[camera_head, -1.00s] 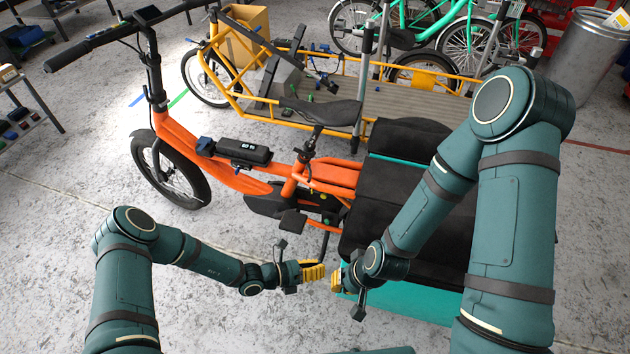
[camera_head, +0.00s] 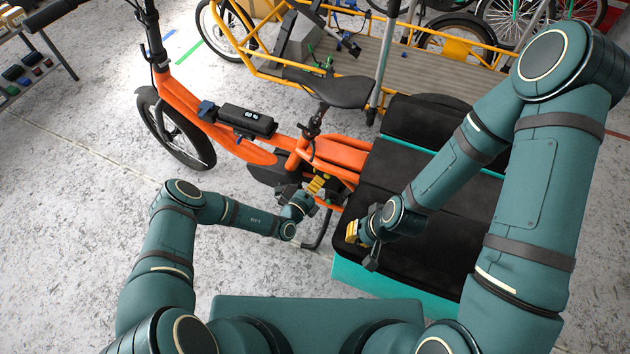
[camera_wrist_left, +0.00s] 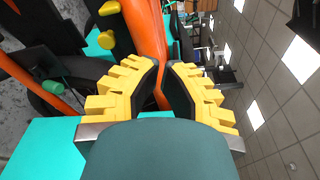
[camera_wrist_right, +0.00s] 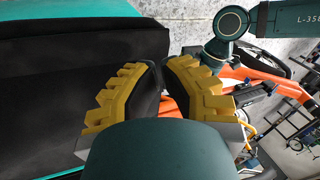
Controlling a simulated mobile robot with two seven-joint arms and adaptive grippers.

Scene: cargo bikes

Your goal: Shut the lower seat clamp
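The black saddle (camera_head: 328,88) sits on a post above the orange bike frame (camera_head: 240,150). Dark clamp parts (camera_head: 304,143) show low on the post, where it meets the orange tube. They are too small to tell which is the lower clamp or whether its lever is open. My left gripper (camera_head: 316,184) is below and slightly right of them, beside the frame, its yellow fingers (camera_wrist_left: 160,72) apart and empty. Orange tubing shows behind the fingers. My right gripper (camera_head: 352,231) is over the black cargo cushion's near edge, its fingers (camera_wrist_right: 162,72) apart and empty.
The black cushion (camera_head: 425,185) and teal box (camera_head: 375,280) fill the bike's rear. A black battery (camera_head: 247,119) lies on the frame. A yellow cargo bike (camera_head: 460,52) stands behind. Yellow and green knobs (camera_wrist_left: 122,41) show near my left gripper.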

